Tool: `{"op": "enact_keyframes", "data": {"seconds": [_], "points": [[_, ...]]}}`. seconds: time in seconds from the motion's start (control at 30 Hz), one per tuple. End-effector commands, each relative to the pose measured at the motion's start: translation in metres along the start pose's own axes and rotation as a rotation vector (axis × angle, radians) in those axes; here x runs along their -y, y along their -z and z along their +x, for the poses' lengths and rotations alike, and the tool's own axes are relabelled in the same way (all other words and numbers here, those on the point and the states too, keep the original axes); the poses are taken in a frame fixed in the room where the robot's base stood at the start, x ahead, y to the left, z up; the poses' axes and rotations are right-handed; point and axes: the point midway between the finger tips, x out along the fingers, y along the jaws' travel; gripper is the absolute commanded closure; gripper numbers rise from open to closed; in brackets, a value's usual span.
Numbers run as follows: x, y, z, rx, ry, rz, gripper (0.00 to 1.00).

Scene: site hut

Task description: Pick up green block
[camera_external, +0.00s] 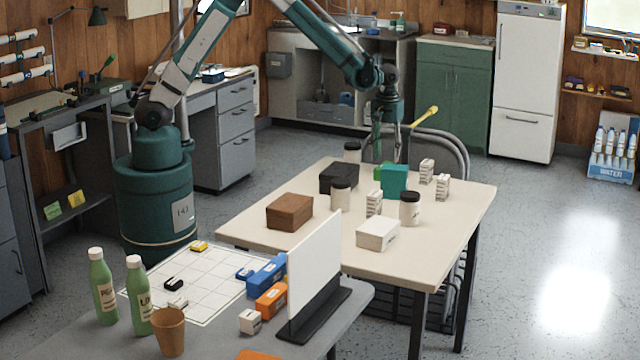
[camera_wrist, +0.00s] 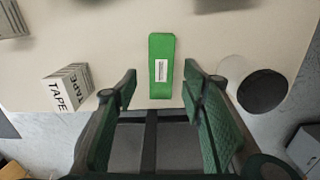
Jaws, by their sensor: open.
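The green block (camera_wrist: 161,66) lies on the pale table in the wrist view, long and narrow with a white label on top. My gripper (camera_external: 390,150) is above the far part of the table, over the green block's area. In the wrist view my gripper (camera_wrist: 160,82) is open and empty. Its two green fingers stand left and right of the block's near end, with gaps on both sides. I cannot tell how high the fingertips are.
A tape box (camera_wrist: 68,88) stands left of the block, and a dark-lidded jar (camera_wrist: 262,90) right of it. A black box (camera_external: 339,178), brown box (camera_external: 289,211), white box (camera_external: 377,234) and several jars and cartons share the table. Its front left is clear.

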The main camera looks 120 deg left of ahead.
Motion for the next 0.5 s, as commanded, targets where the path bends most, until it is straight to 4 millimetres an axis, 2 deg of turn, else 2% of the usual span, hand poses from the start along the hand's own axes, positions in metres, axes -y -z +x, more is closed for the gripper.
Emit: {"op": "enact_keyframes", "data": {"seconds": [0.1, 0.5], "points": [[0.0003, -0.0004, 0.0068, 0.0, 0.0, 0.0, 0.59], [0.0003, -0.0006, 0.0098, 0.0, 0.0, 0.0, 0.59]]}}
